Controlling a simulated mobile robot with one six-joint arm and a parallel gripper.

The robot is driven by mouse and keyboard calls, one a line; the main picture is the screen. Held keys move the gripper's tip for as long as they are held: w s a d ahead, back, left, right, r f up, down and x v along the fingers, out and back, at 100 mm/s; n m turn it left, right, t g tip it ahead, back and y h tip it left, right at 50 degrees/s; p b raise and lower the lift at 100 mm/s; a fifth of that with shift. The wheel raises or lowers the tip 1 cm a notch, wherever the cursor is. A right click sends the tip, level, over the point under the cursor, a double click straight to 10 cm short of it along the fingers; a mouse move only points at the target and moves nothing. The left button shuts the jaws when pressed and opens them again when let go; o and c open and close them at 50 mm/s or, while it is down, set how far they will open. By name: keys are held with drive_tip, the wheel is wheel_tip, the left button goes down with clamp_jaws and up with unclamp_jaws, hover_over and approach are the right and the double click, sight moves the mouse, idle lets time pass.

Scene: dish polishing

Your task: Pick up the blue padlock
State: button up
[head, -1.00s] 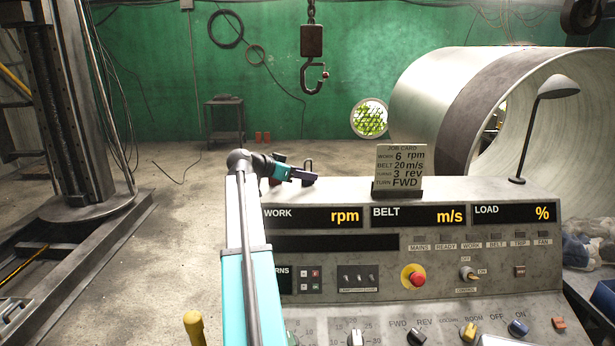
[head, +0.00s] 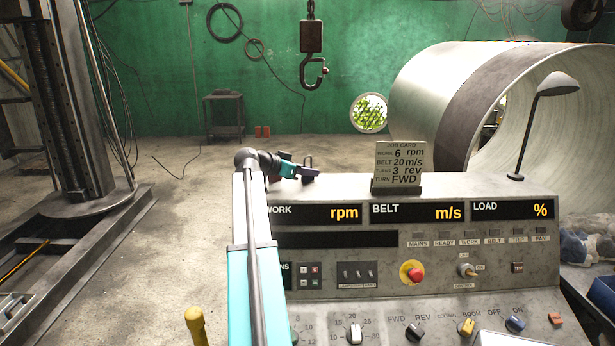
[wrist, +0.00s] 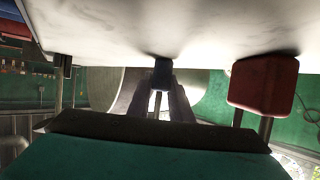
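The blue padlock (wrist: 162,73) shows in the wrist view, which looks upside down. Its body meets the pale console top and its shackle points away from that surface. My gripper (wrist: 162,88) has its two dark fingers apart, one to each side of the padlock near the fingertips. I cannot see contact between them. In the head view my gripper (head: 300,172) is low over the left back end of the console top, at a small dark purple-blue shape (head: 308,162) that seems to be the padlock, partly hidden.
A red padlock (wrist: 262,85) stands to the right of the blue one in the wrist view, clear of the fingers. The job card (head: 400,163) stands on the console (head: 480,188) to the right of my gripper. A crane hook (head: 313,72) hangs behind.

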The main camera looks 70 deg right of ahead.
clamp_jaws()
drive_tip(key=shift+r, duration=0.1)
drive_tip(key=shift+r+b, duration=0.9)
drive_tip(key=shift+r, duration=0.45)
drive_tip(key=shift+w+a+r, duration=0.15)
drive_tip(key=shift+a+r, duration=0.05)
drive_tip(key=shift+r, duration=0.05)
drive_tip(key=w+a+b, duration=0.1)
drive_tip(key=w+a, duration=0.1)
drive_tip(key=a, duration=0.2)
drive_tip(key=w+a+r+b, duration=0.1)
drive_tip(key=w+a+b, duration=0.1)
drive_tip(key=w+a, duration=0.1)
drive_tip(key=w+a+b, duration=0.2)
drive_tip(key=w+a, duration=0.1)
drive_tip(key=a, duration=0.3)
drive_tip(key=shift+a+r, duration=0.1)
drive_tip(key=shift+r, duration=0.2)
drive_tip(key=shift+w, duration=0.1)
